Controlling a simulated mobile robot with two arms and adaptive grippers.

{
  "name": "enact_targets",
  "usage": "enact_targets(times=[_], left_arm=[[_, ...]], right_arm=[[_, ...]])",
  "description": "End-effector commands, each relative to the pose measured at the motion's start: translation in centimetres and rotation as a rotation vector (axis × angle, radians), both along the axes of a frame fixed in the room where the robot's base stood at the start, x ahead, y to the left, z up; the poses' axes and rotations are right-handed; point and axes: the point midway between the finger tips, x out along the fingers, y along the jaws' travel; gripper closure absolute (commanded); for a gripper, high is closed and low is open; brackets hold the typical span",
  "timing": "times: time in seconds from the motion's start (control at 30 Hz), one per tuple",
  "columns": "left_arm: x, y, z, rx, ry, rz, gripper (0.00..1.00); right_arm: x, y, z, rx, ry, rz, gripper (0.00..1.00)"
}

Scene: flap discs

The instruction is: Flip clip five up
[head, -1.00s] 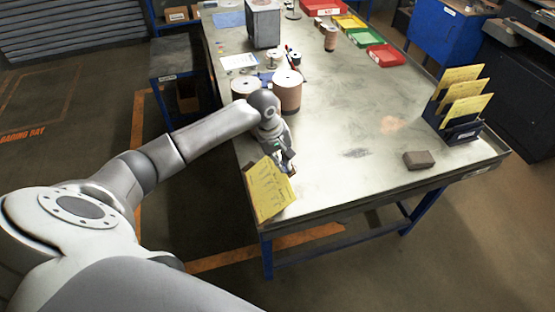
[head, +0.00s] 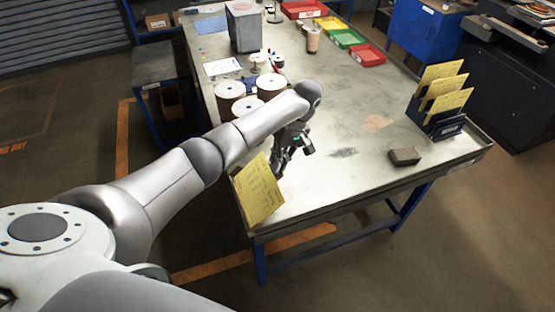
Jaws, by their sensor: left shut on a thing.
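A yellow sheet (head: 258,193) with dark handwriting-like lines is at the near left corner of the workbench, tilted, with its lower edge by the bench's front edge. No separate clip can be made out on it. My left gripper (head: 281,166) is at the sheet's upper right side, above the bench. It is shut on the sheet as far as I can tell; the contact is small and partly hidden by the fingers. My right gripper is not in view.
A dark rack (head: 446,127) with several yellow sheets stands at the bench's right end, with a dark brown block (head: 404,156) in front of it. Large spools (head: 230,90) stand behind my left arm. Coloured trays (head: 367,55) lie at the back. The bench middle (head: 360,110) is mostly clear.

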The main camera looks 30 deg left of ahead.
Motion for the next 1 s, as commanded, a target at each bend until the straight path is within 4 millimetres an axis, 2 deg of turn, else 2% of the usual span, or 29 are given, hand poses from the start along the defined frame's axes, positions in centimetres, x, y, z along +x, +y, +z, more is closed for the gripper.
enact_targets(times=[0.53, 0.57, 0.67, 1.0], left_arm=[[-0.17, -0.42, -0.59, 0.002, 0.017, -0.004, 1.00], [-0.17, -0.42, -0.61, 0.002, 0.017, -0.004, 0.89], [-0.17, -0.39, -0.56, 0.003, 0.017, -0.003, 0.76], [0.02, -0.24, -0.10, 0.006, 0.013, -0.002, 0.76]], right_arm=[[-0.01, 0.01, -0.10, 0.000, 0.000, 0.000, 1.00], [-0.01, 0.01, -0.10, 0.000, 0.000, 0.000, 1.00], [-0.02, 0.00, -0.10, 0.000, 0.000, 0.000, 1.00], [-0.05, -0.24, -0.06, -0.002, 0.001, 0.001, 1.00]])
